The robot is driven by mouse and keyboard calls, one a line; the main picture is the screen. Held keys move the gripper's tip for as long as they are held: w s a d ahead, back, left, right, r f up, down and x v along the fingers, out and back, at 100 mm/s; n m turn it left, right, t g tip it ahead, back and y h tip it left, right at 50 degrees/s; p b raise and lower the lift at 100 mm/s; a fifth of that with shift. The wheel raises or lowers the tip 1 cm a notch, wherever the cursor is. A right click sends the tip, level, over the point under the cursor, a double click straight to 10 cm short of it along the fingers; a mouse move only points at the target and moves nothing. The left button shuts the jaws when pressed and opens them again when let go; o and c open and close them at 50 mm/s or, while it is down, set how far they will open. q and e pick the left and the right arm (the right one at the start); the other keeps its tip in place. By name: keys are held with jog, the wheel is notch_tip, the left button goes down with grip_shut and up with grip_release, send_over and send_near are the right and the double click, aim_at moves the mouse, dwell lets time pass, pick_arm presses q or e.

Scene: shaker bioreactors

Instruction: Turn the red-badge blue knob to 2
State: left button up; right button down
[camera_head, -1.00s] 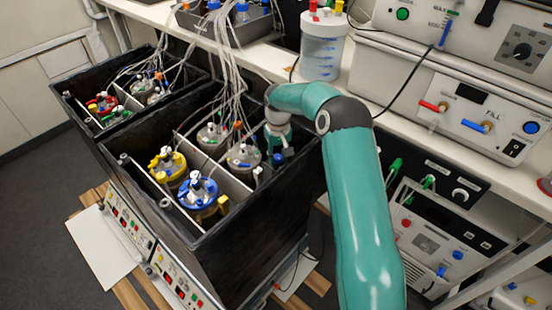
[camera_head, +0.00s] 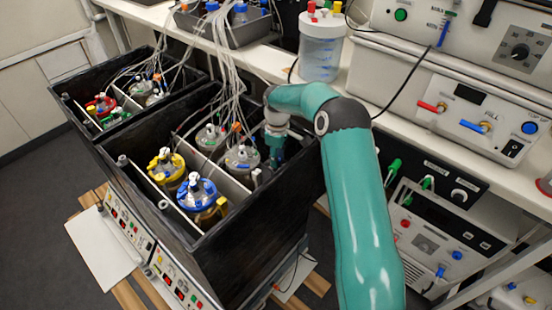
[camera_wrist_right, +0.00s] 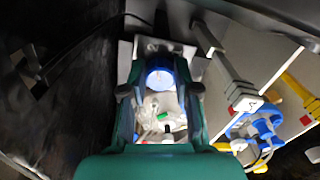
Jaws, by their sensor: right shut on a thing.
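A blue knob (camera_wrist_right: 160,80) with a pale mark on its top sits on a metal bracket at the inner wall of the near black box. My right gripper (camera_wrist_right: 160,92) has its two dark fingers on either side of this knob and is shut on it. In the head view my right gripper (camera_head: 276,150) points down into the right corner of the box and hides the knob. I cannot make out a red badge beside this knob or any scale numbers. My left gripper is not in view.
The near black box (camera_head: 245,232) holds several lidded vessels, among them a blue-lidded one (camera_head: 198,190) and a yellow-lidded one (camera_head: 167,165). Tubes (camera_head: 232,75) hang down close to my right gripper. A bench with instruments (camera_head: 480,115) stands on the right.

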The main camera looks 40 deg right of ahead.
jog(key=shift+w+r, duration=0.2)
jog(key=shift+w, duration=0.1)
jog(key=c, duration=1)
grip_release()
jog(key=shift+o, duration=0.7)
jog(key=shift+a+f, duration=0.1)
jog(key=shift+s, duration=0.1)
notch_tip(320, 180, up, 12)
jog(key=shift+f, duration=0.15)
